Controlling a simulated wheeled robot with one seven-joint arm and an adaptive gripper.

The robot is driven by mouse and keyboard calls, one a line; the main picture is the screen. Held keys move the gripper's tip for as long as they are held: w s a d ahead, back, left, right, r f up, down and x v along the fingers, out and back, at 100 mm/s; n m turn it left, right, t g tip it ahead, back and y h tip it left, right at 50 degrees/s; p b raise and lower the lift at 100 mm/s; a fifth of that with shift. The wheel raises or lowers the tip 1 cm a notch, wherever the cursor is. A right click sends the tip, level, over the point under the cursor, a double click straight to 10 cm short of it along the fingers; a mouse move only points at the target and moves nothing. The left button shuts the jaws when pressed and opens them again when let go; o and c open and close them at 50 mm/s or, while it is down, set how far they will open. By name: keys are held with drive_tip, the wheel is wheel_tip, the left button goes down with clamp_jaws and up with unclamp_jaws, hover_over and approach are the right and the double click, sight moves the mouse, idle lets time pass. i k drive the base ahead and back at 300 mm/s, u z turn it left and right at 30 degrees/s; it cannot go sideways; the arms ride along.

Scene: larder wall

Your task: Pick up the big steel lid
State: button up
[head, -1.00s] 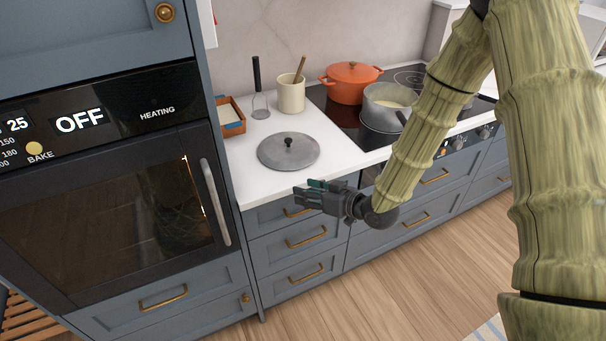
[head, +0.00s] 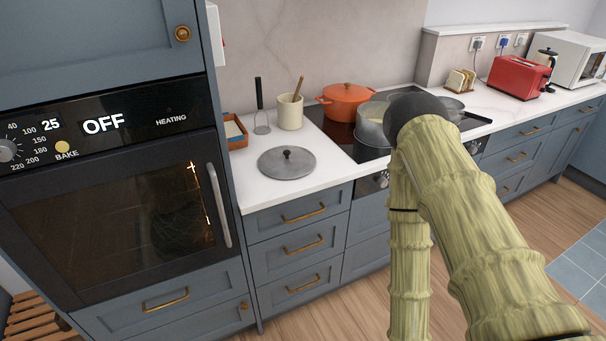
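The big steel lid (head: 270,164) is a round grey disc with a dark knob in its middle. It lies flat, knob up, on the white counter (head: 256,193) between the tall oven unit and the hob. Nothing covers it in the head view. My gripper is not in view. My bamboo-textured arm fills the right middle of the picture, in front of the hob and the drawers, to the right of the lid.
Behind the lid stand a cream crock (head: 290,113), a dark-handled utensil (head: 260,108) and an orange-brown tray (head: 236,132). An orange pot (head: 344,102) and a steel pot (head: 369,128) are on the hob. The oven (head: 120,210) rises at left. Counter directly around the lid is clear.

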sight(285, 162)
drive_tip(key=z, duration=1.25)
drive_tip(key=i, duration=0.85)
drive_tip(key=u, duration=1.8)
